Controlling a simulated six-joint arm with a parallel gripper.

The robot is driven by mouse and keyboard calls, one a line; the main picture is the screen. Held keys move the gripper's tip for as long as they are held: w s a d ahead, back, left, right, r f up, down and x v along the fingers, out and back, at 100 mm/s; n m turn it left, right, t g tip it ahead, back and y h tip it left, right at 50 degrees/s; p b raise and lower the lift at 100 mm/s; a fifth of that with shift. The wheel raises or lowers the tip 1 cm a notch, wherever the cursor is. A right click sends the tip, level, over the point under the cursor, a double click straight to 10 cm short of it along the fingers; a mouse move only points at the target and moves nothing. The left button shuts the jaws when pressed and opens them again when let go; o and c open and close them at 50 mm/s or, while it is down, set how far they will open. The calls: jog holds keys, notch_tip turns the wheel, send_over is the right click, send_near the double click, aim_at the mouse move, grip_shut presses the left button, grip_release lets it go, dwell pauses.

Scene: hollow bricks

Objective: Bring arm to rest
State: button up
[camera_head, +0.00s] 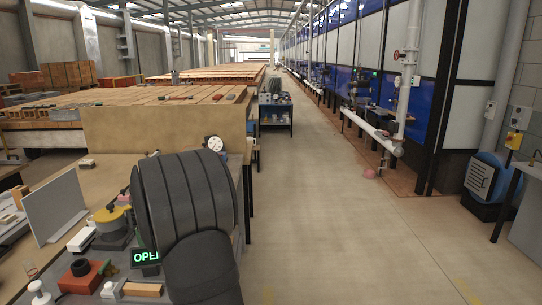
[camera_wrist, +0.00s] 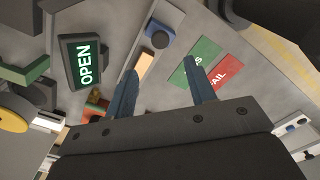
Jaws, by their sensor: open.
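My gripper (camera_wrist: 160,82) shows in the wrist view with its two blue-grey fingers spread apart and nothing between them. It hangs above a grey work surface (camera_wrist: 135,15). In the head view my dark ribbed arm fills the lower middle, over the bench, and my gripper is hidden there. A lit "OPEN" sign (camera_head: 146,257) stands beside my arm and also shows in the wrist view (camera_wrist: 83,62). A green label (camera_wrist: 196,62) and a red label (camera_wrist: 222,80), reading "FAIL", lie beyond the right finger.
On the bench are a red block with a black knob (camera_head: 80,276), a yellow round part (camera_head: 109,217), an upright pale panel (camera_head: 57,207) and a wooden-topped block (camera_head: 143,290). A round gauge (camera_head: 213,143) stands behind my arm. The aisle floor (camera_head: 340,220) on the right is clear.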

notch_tip(320, 180, up, 7)
notch_tip(320, 180, down, 16)
jog(key=shift+a+f, duration=0.15)
jog(key=shift+f, duration=0.55)
jog(key=a, duration=0.3)
jog(key=shift+a+r, duration=0.2)
jog(key=shift+a, duration=0.05)
notch_tip(320, 180, up, 15)
jog(key=m, duration=0.9)
jog(key=shift+d+f, duration=0.2)
jog(key=shift+d, duration=0.05)
jog(key=shift+c, duration=0.4)
